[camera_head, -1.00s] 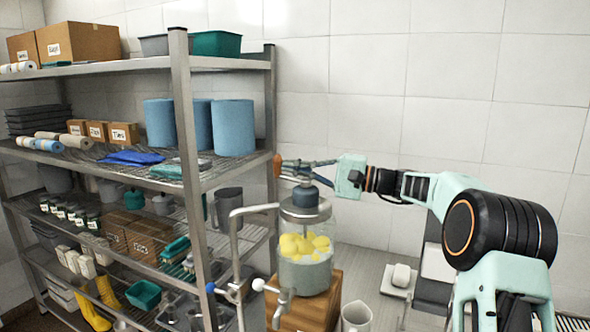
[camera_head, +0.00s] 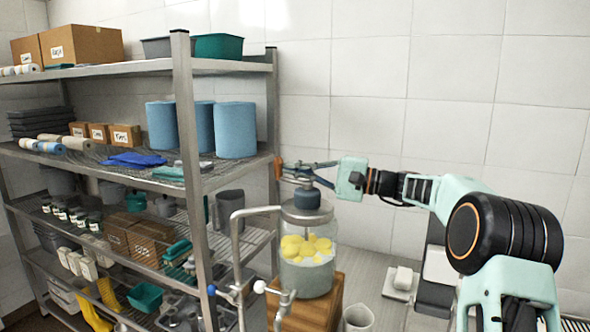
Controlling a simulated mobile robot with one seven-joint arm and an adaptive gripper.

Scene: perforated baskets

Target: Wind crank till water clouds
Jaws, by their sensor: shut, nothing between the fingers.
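A clear glass vessel (camera_head: 312,274) stands on a wooden block (camera_head: 318,308). It holds several yellow round pieces (camera_head: 305,246) in cloudy-looking pale water. A dark blue-grey knob (camera_head: 307,198) sits on its metal lid. My gripper (camera_head: 284,170) is shut and empty, held above and slightly left of the knob, near the shelf post. A thin blue and grey part shows along the gripper between wrist and tips. I cannot tell a separate crank arm from the gripper fingers here, nor whether they touch it.
A metal tap pipe (camera_head: 236,240) with blue and white handles stands left of the vessel. The metal shelf rack (camera_head: 187,130) is close on the left. A soap-like white block (camera_head: 403,278) lies on the counter further right.

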